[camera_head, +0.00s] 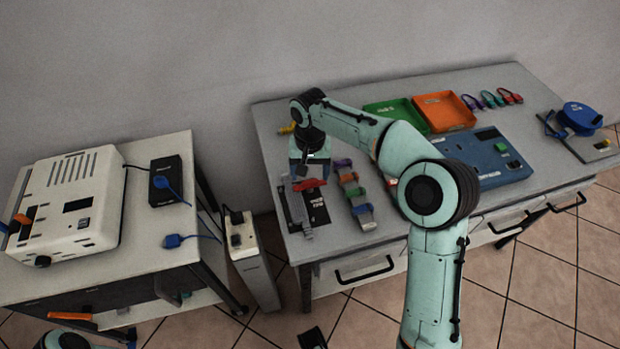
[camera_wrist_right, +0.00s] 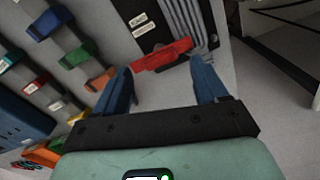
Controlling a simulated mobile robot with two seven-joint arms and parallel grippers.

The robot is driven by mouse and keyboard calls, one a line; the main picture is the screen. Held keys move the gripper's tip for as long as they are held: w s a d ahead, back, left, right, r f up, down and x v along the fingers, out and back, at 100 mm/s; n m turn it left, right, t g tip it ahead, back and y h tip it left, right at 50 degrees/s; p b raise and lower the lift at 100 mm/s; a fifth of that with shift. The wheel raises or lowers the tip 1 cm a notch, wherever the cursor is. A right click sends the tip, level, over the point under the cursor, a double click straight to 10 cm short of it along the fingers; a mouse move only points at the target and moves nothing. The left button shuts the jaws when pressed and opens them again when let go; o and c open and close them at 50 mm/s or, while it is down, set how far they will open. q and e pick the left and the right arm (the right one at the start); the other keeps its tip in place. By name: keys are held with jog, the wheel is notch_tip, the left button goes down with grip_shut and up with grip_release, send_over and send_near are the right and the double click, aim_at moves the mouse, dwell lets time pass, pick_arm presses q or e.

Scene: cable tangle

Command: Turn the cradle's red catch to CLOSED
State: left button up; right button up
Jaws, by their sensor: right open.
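The cradle (camera_head: 294,212) is a grey ridged piece beside a black label plate (camera_head: 318,207) at the left end of the long bench. Its red catch (camera_head: 309,184) is a bar across the cradle's far end; it also shows in the right wrist view (camera_wrist_right: 162,55). My right gripper (camera_head: 309,168) points down just behind the catch in the head view. In the right wrist view its two blue fingers (camera_wrist_right: 160,68) are spread wide, with the red bar just beyond and between their tips. Nothing is held. The label text is too small to read. My left gripper does not show.
Coloured clips (camera_head: 352,190) stand in a row right of the cradle. A blue box (camera_head: 490,160), a green tray (camera_head: 395,112) and an orange tray (camera_head: 445,111) lie farther right. A white device (camera_head: 70,200) stands on the left table. My right arm crosses above the bench.

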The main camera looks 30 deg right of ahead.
aim_at(310, 183)
jog(key=shift+f, duration=1.45)
jog(key=c, duration=1)
jog(key=shift+r+n+p, duration=0.2)
jog(key=shift+n+p, duration=0.55)
jog(key=shift+n, duration=0.25)
jog(key=shift+w+f+n+p, duration=0.1)
jog(key=shift+n+p, duration=0.25)
jog(key=shift+n, duration=0.35)
jog(key=shift+c, duration=0.3)
jog(key=o, duration=1.1)
jog(key=shift+c, duration=0.2)
